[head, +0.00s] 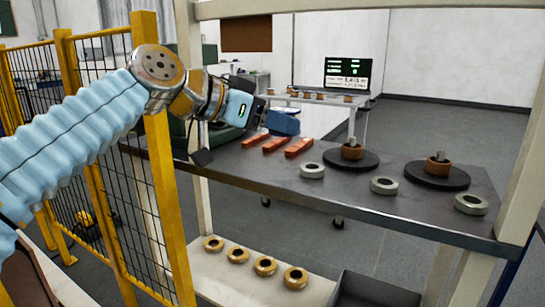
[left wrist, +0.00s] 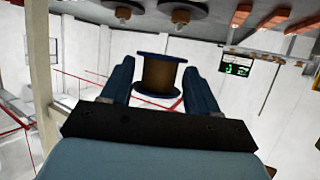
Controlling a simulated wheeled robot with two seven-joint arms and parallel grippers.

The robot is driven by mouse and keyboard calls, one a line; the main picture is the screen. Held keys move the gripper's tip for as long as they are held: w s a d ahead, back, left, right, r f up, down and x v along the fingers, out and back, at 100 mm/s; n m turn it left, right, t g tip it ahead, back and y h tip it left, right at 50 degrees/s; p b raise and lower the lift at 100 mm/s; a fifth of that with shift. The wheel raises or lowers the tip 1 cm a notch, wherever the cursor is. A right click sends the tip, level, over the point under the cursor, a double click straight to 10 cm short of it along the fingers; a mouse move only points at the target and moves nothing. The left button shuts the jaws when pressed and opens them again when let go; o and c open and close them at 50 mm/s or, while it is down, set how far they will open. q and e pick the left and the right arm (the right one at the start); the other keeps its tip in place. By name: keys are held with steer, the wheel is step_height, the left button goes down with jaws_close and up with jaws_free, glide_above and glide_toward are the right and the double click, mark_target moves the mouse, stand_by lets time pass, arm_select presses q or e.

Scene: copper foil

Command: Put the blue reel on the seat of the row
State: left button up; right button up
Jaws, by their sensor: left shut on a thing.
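My left gripper (head: 284,122) is above the back left part of the dark shelf top (head: 240,162), near the red bars. In the left wrist view the gripper (left wrist: 162,82) is shut on the blue reel (left wrist: 160,76), which has blue flanges and a brown wound middle. In the head view I cannot clearly separate the reel from the blue fingers. I cannot tell which spot is the seat. My right gripper is not in view.
Three red bars (head: 275,144) lie on the shelf top at the left. Several brass rings (head: 238,255) line the lower shelf beside a dark bin (head: 375,291). Rack posts (head: 521,176) and a yellow fence (head: 168,195) flank the space. A screen (head: 347,73) stands behind.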

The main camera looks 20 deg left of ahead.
arm_select(q)
steer(key=w+a+f, duration=0.3)
steer(key=w+f, duration=0.1)
steer(key=w, duration=0.3)
glide_above(272, 172)
steer(key=f, duration=0.5)
steer(key=shift+s+f, duration=0.1)
steer(key=shift+s, duration=0.25)
steer(key=shift+w+a+f+b, duration=0.1)
steer(key=shift+w+f+b, duration=0.1)
steer(key=shift+f, duration=0.75)
steer(key=shift+w+f+b, duration=0.1)
steer(key=shift+f+b, duration=0.05)
steer(key=shift+f, duration=0.8)
steer(key=shift+f, duration=0.15)
steer(key=o, duration=1.1)
